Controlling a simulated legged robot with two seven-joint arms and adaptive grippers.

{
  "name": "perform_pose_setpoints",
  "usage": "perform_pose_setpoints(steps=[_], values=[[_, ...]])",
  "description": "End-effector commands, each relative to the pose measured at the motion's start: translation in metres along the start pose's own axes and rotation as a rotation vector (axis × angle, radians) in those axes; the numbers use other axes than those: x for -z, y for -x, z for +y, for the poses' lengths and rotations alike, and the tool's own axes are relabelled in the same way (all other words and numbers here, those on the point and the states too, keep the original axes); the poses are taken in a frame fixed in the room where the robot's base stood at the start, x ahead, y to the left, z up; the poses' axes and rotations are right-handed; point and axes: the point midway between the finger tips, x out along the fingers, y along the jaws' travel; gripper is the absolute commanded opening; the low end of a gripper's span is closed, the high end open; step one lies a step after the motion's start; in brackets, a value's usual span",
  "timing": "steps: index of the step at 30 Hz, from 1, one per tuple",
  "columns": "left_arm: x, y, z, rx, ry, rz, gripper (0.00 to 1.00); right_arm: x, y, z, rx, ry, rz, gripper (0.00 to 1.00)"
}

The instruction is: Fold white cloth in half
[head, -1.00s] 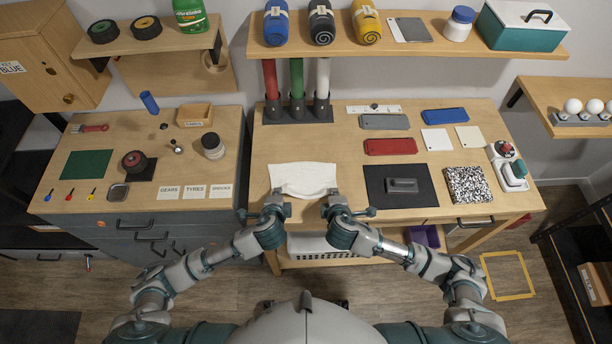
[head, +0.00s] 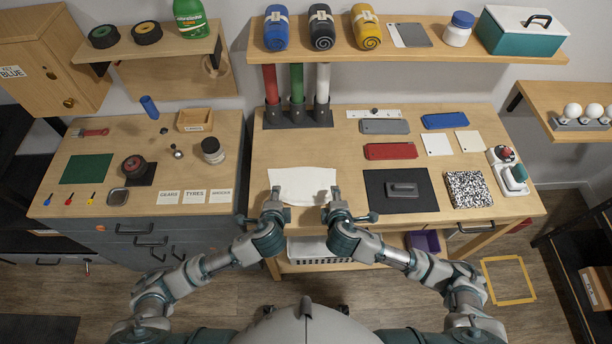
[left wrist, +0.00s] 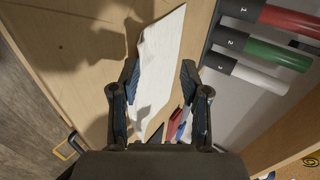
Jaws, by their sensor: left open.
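The white cloth (head: 302,183) lies near the front edge of the middle table, pale and roughly rectangular, with a slightly wavy surface. My left gripper (head: 274,194) is at its near left corner and my right gripper (head: 335,194) at its near right corner. In the left wrist view the left gripper (left wrist: 159,70) is open, and the cloth (left wrist: 163,50) shows as a long strip beyond and between its fingers. Whether the fingers touch the cloth is unclear. The right fingertips are too small to tell if they are open or shut.
A black mat (head: 411,191) with a grey block lies right of the cloth, and a red case (head: 390,151) lies behind the mat. Three tubes, red, green and white (head: 322,88), stand at the back. Bare wood (head: 300,148) lies behind the cloth.

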Motion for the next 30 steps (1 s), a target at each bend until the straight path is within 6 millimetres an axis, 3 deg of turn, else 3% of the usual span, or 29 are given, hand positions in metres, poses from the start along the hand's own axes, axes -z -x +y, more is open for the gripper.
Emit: perform_pose_setpoints(steps=[15,30], values=[[0.002,0.08,-0.027,0.001,0.001,0.002,0.46,0.0,0.08,0.027,-0.001,0.0,0.003,0.46],[0.001,0.084,-0.028,0.0,0.0,-0.001,0.46,-0.001,0.084,0.028,0.0,0.001,0.0,0.46]])
